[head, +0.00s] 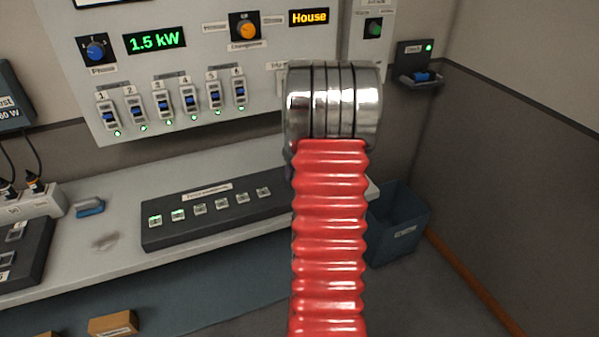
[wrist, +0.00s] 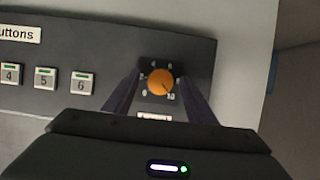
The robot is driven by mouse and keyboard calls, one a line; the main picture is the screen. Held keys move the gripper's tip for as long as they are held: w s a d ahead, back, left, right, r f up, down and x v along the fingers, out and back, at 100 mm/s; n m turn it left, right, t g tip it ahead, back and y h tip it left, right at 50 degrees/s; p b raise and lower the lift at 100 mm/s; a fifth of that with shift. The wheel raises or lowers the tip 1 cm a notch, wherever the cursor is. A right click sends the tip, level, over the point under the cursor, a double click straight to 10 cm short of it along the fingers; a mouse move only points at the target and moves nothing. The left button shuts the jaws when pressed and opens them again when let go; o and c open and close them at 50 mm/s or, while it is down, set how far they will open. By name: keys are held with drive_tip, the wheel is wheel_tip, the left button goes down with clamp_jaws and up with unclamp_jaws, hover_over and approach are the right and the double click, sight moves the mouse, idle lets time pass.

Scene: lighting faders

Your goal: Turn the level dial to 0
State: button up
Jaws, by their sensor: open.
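The level dial (wrist: 160,82) is a round orange knob on a black square plate at the right end of the dark button panel in the wrist view. Small numbers ring it, and its dark pointer line appears to slant to the lower right, towards the 10. The 0 is at its lower left. My gripper (wrist: 160,77) is open, with one finger on each side of the dial; I cannot tell whether they touch it. A label below the dial is partly hidden by my gripper. In the head view my red arm hides the dial and the gripper.
The dark button panel (head: 165,237) lies on the grey desk (head: 120,258), with several lit-edge buttons left of the dial. The wall panel above carries several faders, a blue knob (head: 96,50) and another orange knob (head: 246,29). A blue bin (head: 405,225) stands right of the desk.

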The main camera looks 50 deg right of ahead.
drive_tip(key=shift+c, duration=0.4)
drive_tip(key=c, duration=1)
drive_tip(key=shift+o, duration=0.2)
